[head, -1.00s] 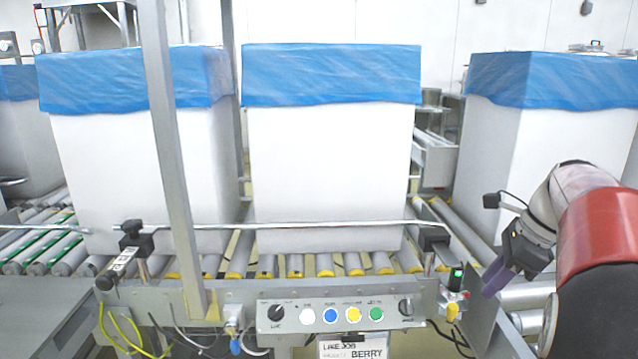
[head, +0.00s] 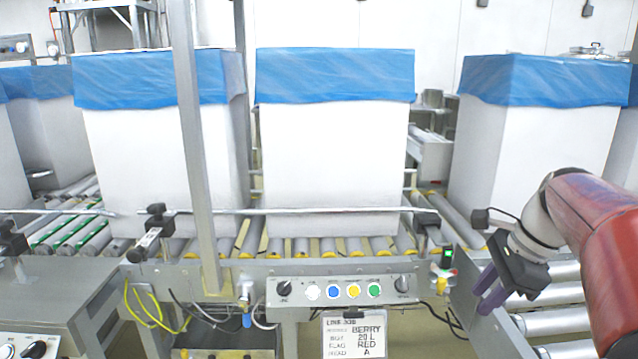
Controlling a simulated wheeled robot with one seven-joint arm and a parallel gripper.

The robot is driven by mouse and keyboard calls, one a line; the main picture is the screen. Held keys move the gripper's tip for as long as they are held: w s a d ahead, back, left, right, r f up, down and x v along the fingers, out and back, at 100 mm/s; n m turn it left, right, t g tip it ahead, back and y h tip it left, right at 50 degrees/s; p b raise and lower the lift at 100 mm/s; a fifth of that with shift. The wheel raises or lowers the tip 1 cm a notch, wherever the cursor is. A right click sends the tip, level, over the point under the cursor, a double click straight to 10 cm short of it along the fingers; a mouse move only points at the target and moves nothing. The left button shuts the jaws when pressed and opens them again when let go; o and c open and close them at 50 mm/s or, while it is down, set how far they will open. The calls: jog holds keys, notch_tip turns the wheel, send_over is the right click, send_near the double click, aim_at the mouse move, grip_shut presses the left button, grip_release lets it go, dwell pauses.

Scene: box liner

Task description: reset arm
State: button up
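My gripper (head: 487,290) is at the lower right in the head view, at the end of my red and white arm. Its purple fingers point down and to the left, beside the right end of the conveyor. The fingers look apart, with nothing seen between them. A tall white box (head: 333,165) with a blue liner (head: 335,75) folded over its rim stands on the rollers at the centre. My gripper is to the right of this box and touches no box.
More lined white boxes stand at left (head: 160,150) and right (head: 535,135). A guide rail (head: 320,210) runs before the boxes. A grey post (head: 190,150) rises at left of centre. A button panel (head: 345,291) and a label sign (head: 353,334) are in front.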

jog(key=s+a+f+n+t+h, duration=0.1)
jog(key=s+a+f+n, duration=0.2)
jog(key=s+a+n, duration=0.3)
jog(key=s+a+f+n+t+h, duration=0.2)
jog(key=s+a+f+n, duration=0.2)
jog(key=s+n, duration=0.6)
jog(key=a+n, duration=0.2)
jog(key=n, duration=0.1)
jog(key=shift+a+f+n, duration=0.2)
jog(key=shift+a+n, duration=0.1)
jog(key=shift+a, duration=0.1)
